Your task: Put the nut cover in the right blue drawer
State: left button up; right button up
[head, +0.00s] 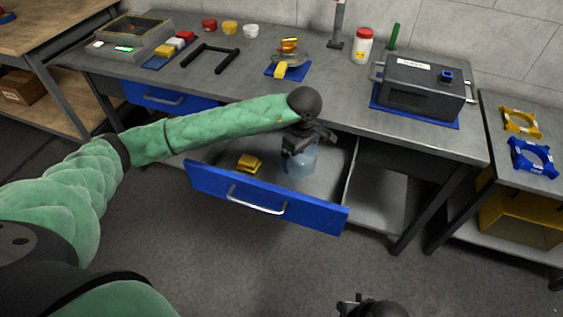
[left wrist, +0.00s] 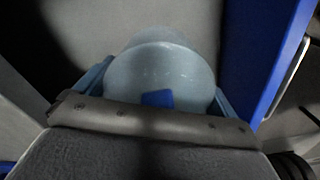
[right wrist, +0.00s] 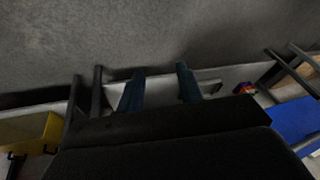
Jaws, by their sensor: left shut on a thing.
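The nut cover (head: 300,163) is a pale blue, cup-like piece with a rounded top. My left gripper (head: 297,148) is shut on it and holds it over or inside the right part of the open right blue drawer (head: 218,190). In the left wrist view the cover (left wrist: 160,72) sits between the two fingers, with a small blue patch on it and the drawer's blue front to its right. Whether it touches the drawer floor, I cannot tell. My right gripper (head: 349,304) is at the bottom of the head view; its fingers (right wrist: 160,85) are apart and empty.
A yellow block (head: 249,163) lies in the drawer, left of the cover. The left blue drawer (head: 168,97) is shut. The grey bench (head: 230,70) above carries a dark box (head: 423,90), a white jar (head: 362,47) and small parts. A side table (head: 545,125) stands at right.

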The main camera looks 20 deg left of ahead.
pick_arm(q)
jog(key=w+a+f, duration=0.1)
jog(key=a, duration=0.1)
jog(key=w+a+f+p, duration=0.1)
jog(key=a+f, duration=0.1)
jog(key=w+a+f, duration=0.1)
jog(key=a, duration=0.1)
jog(key=shift+w+a+f+p, duration=0.15)
jog(key=shift+a+f+p, duration=0.1)
jog(key=shift+a+p, duration=0.15)
jog(key=shift+f+p, duration=0.7)
jog(key=shift+f, duration=1.55)
jog(key=o, duration=0.6)
jog(key=shift+o, duration=0.2)
pick_arm(e)
jog(key=s+d+r+g+h, duration=0.1)
jog(key=d+r, duration=0.3)
jog(key=shift+s+d+r, duration=0.15)
jog(key=shift+s+r, duration=0.15)
